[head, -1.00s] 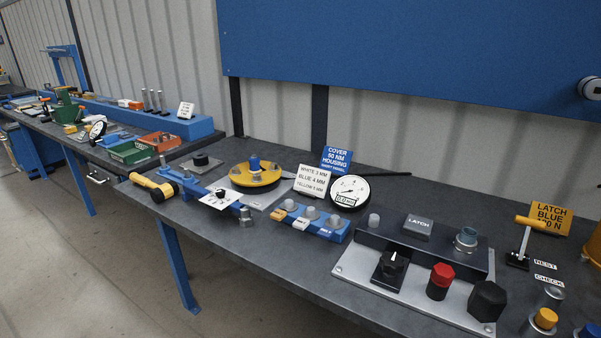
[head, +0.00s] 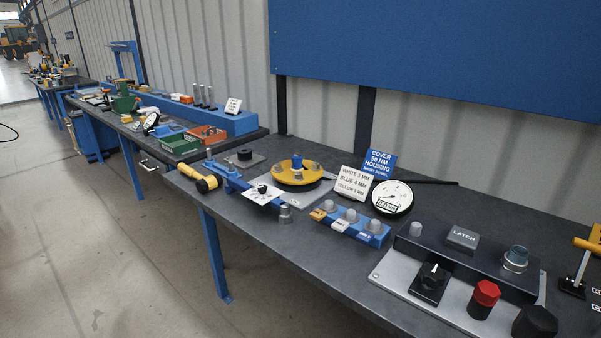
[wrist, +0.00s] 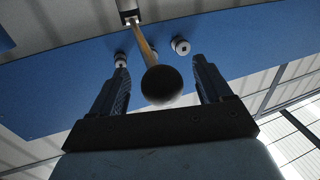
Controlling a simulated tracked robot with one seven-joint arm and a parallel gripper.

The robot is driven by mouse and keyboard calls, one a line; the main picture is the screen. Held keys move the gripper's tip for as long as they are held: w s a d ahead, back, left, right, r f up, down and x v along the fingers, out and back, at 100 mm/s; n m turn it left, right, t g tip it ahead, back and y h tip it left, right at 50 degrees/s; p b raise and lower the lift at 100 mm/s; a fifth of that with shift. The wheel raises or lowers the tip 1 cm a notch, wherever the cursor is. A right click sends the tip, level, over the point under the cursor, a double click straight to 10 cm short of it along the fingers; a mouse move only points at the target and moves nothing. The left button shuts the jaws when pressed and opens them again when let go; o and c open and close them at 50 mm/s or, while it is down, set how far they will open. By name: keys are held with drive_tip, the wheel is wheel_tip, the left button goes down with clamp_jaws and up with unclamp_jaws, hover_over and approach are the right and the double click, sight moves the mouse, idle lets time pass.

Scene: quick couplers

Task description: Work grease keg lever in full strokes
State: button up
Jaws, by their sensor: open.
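In the wrist view, a dark round knob (wrist: 161,86) sits at the end of a slim yellowish-brown rod (wrist: 144,42), which I take to be the keg lever. My gripper (wrist: 160,66) is open, with one finger on each side of the knob and a visible gap at both sides. Whether the knob lies at the depth of the fingertips I cannot tell. I cannot make out the keg body in either view, and my gripper is outside the head view.
The head view shows a dark workbench (head: 240,220) with a gauge (head: 391,197), a yellow disc (head: 298,177) and a latch panel (head: 452,309). A yellow-handled lever (head: 585,262) is cut off at the right edge. Concrete floor (head: 90,240) is open at the left.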

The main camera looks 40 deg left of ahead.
drive_tip(key=v, duration=0.6)
drive_tip(key=shift+s+d, duration=0.2)
drive_tip(key=shift+s, duration=0.2)
idle(0.5)
